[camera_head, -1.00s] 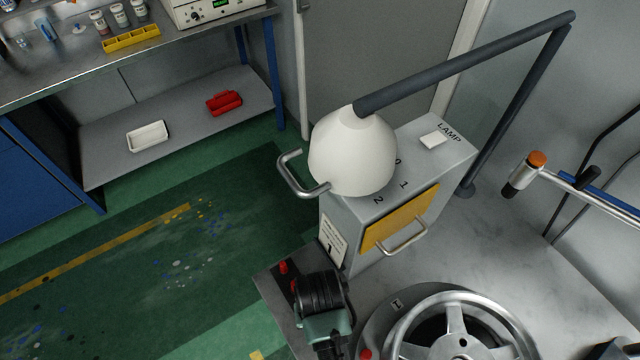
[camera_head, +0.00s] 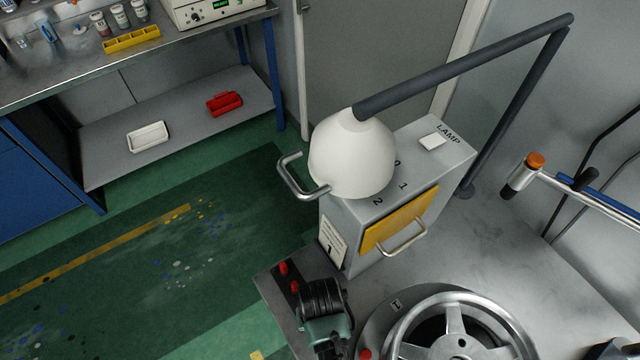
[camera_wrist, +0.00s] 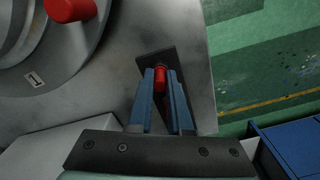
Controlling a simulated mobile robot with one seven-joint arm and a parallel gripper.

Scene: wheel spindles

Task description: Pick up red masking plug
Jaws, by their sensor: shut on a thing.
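In the wrist view my gripper (camera_wrist: 159,72) has its two blue fingers shut on a red masking plug (camera_wrist: 160,79), which shows between the fingertips over a dark plate (camera_wrist: 150,59). A small bit of red also shows lower between the fingers. In the head view two red plugs stand by the dark plate at the bench's left corner, one farther back (camera_head: 283,268) and one nearer (camera_head: 294,287). My wrist is just right of them; the fingertips are hard to make out there, and I cannot tell whether the held plug is clear of the plate.
A silver wheel (camera_head: 462,330) lies to the right, with a red knob-like piece (camera_head: 365,354) beside it, also large in the wrist view (camera_wrist: 70,8). A grey lamp box (camera_head: 345,235) with a white shade (camera_head: 352,155) stands behind. Green floor is free to the left.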

